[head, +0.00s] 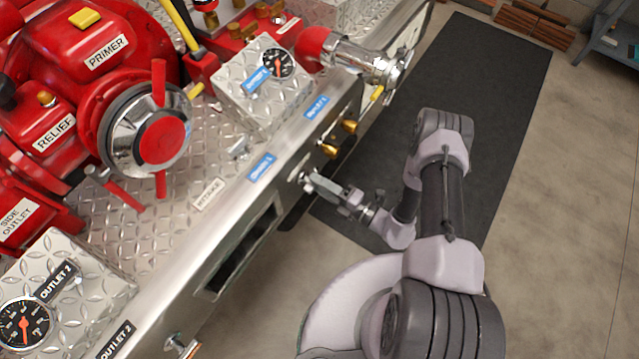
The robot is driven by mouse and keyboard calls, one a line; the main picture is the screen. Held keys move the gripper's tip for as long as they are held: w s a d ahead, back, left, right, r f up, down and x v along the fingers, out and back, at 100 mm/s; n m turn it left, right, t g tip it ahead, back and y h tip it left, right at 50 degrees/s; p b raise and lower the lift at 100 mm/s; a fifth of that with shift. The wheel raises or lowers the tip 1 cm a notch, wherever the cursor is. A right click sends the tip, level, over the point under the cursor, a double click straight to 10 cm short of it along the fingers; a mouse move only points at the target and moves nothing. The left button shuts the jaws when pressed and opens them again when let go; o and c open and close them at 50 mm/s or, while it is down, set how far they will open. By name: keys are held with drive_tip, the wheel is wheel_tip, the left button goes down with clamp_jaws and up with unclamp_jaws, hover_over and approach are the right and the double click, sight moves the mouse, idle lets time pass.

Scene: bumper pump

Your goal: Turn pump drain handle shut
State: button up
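My gripper (312,183) is at the front face of the metal bumper, in the middle of the head view. Its fingertips are at or very near a small silver fitting (296,174) below a blue label (262,167). The label's text is too small to read surely. I cannot tell whether this fitting is the drain handle, whether the fingers touch it, or whether they are shut. Brass fittings (338,140) stick out of the front face just above and right of the gripper, near another blue label (316,107).
The red pump (115,120) with a large capped intake stands on the diamond-plate bumper (165,255). A gauge panel (262,85) and a red-and-silver outlet (350,57) stand behind. A dark mat (500,80) lies on the open floor to the right.

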drive_tip(key=p+v, duration=0.4)
drive_tip(key=v, duration=1.3)
drive_tip(key=shift+s+d, duration=0.2)
